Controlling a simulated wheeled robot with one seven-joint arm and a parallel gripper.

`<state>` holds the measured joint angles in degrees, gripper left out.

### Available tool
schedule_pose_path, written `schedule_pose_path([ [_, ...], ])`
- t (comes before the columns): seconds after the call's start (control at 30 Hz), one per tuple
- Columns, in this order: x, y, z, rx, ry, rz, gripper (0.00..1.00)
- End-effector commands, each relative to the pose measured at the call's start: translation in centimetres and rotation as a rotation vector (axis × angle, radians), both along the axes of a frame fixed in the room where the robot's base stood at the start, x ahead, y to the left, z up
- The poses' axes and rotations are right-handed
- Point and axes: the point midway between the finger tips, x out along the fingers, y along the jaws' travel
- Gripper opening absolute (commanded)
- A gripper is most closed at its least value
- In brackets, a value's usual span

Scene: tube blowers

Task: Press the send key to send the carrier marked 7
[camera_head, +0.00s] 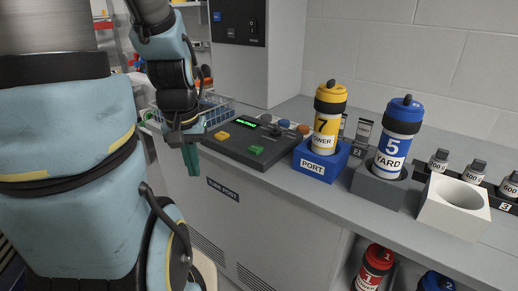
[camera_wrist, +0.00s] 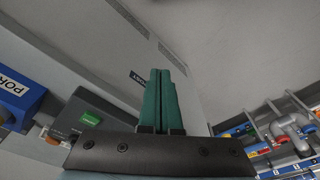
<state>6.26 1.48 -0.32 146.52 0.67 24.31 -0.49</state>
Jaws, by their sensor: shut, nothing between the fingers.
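The carrier marked 7 (camera_head: 327,128), yellow and white, stands upright in the blue PORT block (camera_head: 318,165) on the counter. A dark control panel (camera_head: 238,150) lies left of it, with a green lit display, a green key (camera_head: 256,150), a yellow key (camera_head: 222,135) and several round knobs. Key labels are too small to read. My gripper (camera_head: 191,158) is shut and empty, in front of the panel's left front edge, pointing down. In the wrist view its green fingers (camera_wrist: 160,100) are together, and the green key (camera_wrist: 91,118) shows to their left, apart from them.
A blue carrier marked 5 (camera_head: 398,138) stands in a grey block (camera_head: 379,186) to the right. A white block with a round hole (camera_head: 453,207) and small weights (camera_head: 439,160) are further right. A wire basket (camera_head: 215,108) is behind my gripper. More carriers (camera_head: 374,265) sit below the counter.

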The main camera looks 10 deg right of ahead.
Motion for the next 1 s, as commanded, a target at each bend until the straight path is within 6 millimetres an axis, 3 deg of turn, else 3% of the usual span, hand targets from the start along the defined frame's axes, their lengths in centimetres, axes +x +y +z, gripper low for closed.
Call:
schedule_pose_path([
  [0.17, 0.5, -0.8, 1.3, 0.109, 0.049, -0.212, 0.00],
  [0.37, 3.5, -2.8, 3.7, 0.391, 0.099, -0.692, 0.00],
  [0.47, 5.9, -4.8, 4.9, 0.553, 0.087, -0.945, 0.00],
  [0.7, 11.2, -12.3, 7.4, 0.873, -0.032, -1.426, 0.00],
  [0.83, 12.4, -15.6, 7.9, 0.965, -0.096, -1.567, 0.00],
  [1.0, 12.9, -17.2, 8.0, 1.008, -0.131, -1.631, 0.00],
])
